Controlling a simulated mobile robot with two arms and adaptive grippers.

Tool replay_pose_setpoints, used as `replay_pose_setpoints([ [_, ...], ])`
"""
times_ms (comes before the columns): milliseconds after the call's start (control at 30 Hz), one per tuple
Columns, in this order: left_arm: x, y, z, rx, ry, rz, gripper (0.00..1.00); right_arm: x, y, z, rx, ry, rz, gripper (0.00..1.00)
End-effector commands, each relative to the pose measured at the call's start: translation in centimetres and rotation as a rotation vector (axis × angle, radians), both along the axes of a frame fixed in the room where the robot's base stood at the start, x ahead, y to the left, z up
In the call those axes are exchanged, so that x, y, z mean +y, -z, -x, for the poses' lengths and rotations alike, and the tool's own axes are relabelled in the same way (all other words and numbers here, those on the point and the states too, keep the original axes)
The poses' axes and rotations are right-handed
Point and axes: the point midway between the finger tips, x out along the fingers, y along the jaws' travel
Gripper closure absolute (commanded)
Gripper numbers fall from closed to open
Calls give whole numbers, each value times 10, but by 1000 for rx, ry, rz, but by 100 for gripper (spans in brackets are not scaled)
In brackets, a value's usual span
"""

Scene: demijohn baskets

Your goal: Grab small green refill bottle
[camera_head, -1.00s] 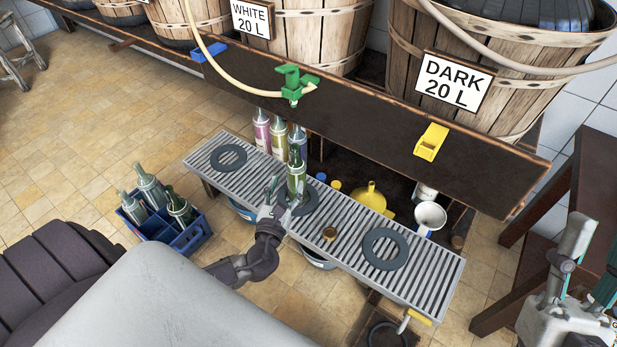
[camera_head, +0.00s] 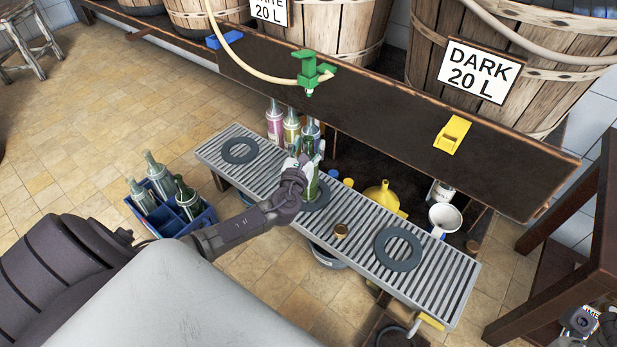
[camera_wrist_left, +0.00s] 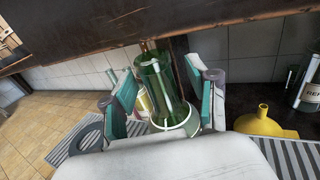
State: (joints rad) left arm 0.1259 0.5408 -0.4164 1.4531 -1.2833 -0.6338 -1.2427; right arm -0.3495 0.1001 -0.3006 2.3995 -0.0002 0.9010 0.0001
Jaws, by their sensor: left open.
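A green glass bottle (camera_head: 311,187) stands upright at the middle ring of the slatted metal rack, below the green tap (camera_head: 312,72). My left gripper (camera_head: 306,163) is at this bottle with its fingers open on either side of it. In the left wrist view the green bottle (camera_wrist_left: 155,82) sits between the two teal-padded fingers (camera_wrist_left: 160,95), with gaps showing beside it. The head view partly hides the bottle behind the fingers. Part of my right arm's end (camera_head: 588,322) shows at the lower right corner; its finger state is unclear.
Several labelled bottles (camera_head: 276,122) stand just behind the rack (camera_head: 345,215). A blue crate (camera_head: 208,220) with green bottles is on the floor at left. A yellow funnel (camera_head: 383,196) and white mug (camera_head: 445,218) are under the dark shelf (camera_head: 380,125).

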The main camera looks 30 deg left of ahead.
Motion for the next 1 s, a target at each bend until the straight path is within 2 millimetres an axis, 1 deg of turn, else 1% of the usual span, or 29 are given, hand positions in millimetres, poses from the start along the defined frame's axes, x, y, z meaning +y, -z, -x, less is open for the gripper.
replay_pose_setpoints([
  [167,0,0,0,1,1,0,41,0,0,0,1,0,0,60],
  [500,-1,0,0,1,1,1,98,0,0,0,1,0,0,60],
  [533,-1,0,0,1,1,1,100,0,0,0,1,0,0,60],
  [1000,0,-3,0,-4,0,0,100,0,-1,0,1,0,0,60],
])
